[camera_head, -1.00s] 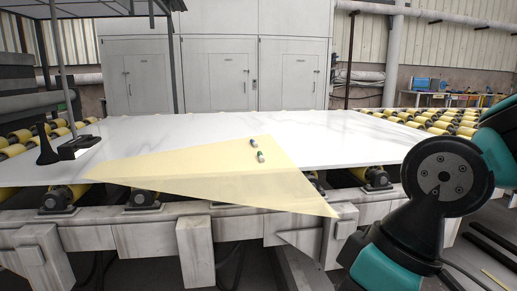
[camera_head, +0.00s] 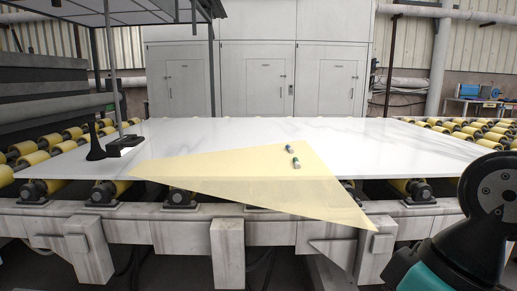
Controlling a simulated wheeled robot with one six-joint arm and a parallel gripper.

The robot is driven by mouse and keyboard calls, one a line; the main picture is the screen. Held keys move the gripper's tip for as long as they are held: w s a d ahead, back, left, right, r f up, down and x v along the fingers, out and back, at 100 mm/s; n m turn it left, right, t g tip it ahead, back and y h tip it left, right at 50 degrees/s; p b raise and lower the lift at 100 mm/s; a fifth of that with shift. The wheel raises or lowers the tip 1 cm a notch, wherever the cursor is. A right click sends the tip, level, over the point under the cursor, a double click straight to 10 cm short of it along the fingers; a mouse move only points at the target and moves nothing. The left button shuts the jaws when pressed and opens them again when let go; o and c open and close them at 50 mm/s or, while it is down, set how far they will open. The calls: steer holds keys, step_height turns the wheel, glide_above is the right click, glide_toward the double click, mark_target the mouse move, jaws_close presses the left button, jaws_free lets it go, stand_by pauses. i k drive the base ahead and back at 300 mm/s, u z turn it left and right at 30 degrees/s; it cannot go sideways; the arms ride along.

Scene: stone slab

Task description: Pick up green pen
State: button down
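Two small short cylinders lie close together on the white stone slab (camera_head: 420,150), right of its middle. The nearer one (camera_head: 296,163) has pale, dark and greenish parts, and the farther one (camera_head: 291,149) is pale with dark ends. They are too small for me to tell surely which is the green pen. My arm shows at the lower right, apart from the slab items. My gripper is out of view.
A black tool (camera_head: 125,145) and a dark, flared object (camera_head: 95,147) stand on the slab's left end. Yellow rollers (camera_head: 40,190) and a worn grey frame (camera_head: 225,255) carry the slab. A thin post (camera_head: 110,70) rises at left. Grey cabinets (camera_head: 250,75) stand behind. Most of the slab is clear.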

mark_target(296, 164)
steer(key=u, duration=0.75)
steer(key=i, duration=0.8)
steer(key=u, duration=0.45)
steer(key=i, duration=0.75)
steer(key=z, duration=0.85)
steer(key=i, duration=0.4)
steer(key=z, duration=0.4)
